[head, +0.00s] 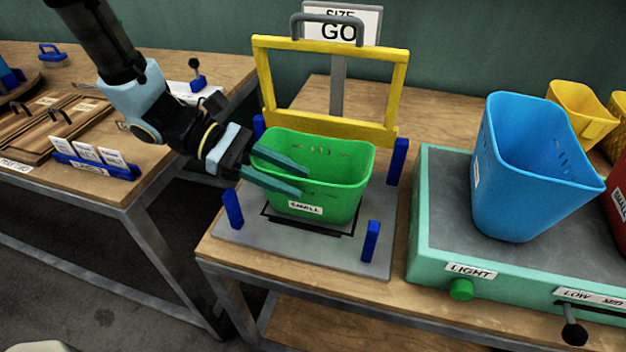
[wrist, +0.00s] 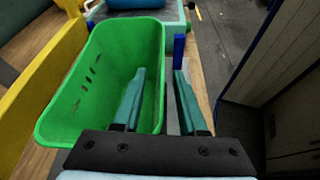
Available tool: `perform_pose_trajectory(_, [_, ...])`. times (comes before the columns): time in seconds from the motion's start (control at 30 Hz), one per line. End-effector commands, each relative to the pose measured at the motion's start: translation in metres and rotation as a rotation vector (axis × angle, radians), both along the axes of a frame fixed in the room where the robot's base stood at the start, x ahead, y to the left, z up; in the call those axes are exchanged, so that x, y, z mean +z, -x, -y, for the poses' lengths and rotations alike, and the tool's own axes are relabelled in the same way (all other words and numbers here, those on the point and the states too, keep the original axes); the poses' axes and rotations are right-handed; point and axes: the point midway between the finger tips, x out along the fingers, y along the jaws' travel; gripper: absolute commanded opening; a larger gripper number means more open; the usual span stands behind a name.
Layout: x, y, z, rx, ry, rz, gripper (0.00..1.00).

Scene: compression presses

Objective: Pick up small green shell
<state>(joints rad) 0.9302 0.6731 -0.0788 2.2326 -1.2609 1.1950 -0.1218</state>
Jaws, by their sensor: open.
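The small green shell (head: 340,196) is an open bin with a "SMALL" label on its front. It stands upright on the grey gauge plate (head: 373,258), inside a dark outline. My gripper (head: 306,184) comes in from the left at the shell's front rim, open, with teal fingers. In the wrist view, the green shell (wrist: 100,75) fills the left half. There my gripper (wrist: 159,74) has one finger over the shell's inside and the other outside its wall, so the wall lies between them. Whether either finger touches it cannot be told.
A yellow frame (head: 330,128) with a grey handle stands behind the shell, below a "SIZE GO" sign (head: 357,25). Blue posts (head: 370,241) rise at the plate's corners. A blue bin (head: 525,180) stands on a teal press (head: 430,220) at right. A gap separates the left table.

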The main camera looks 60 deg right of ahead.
Motion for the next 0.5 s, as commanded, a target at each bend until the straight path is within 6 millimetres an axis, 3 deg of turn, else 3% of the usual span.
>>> perform_pose_trajectory(0.17, [-0.0003,-0.0001,-0.0001,0.000,0.000,0.000,0.40])
perform_pose_trajectory(0.5, [-0.0001,-0.0002,-0.0003,0.000,0.000,0.000,0.02])
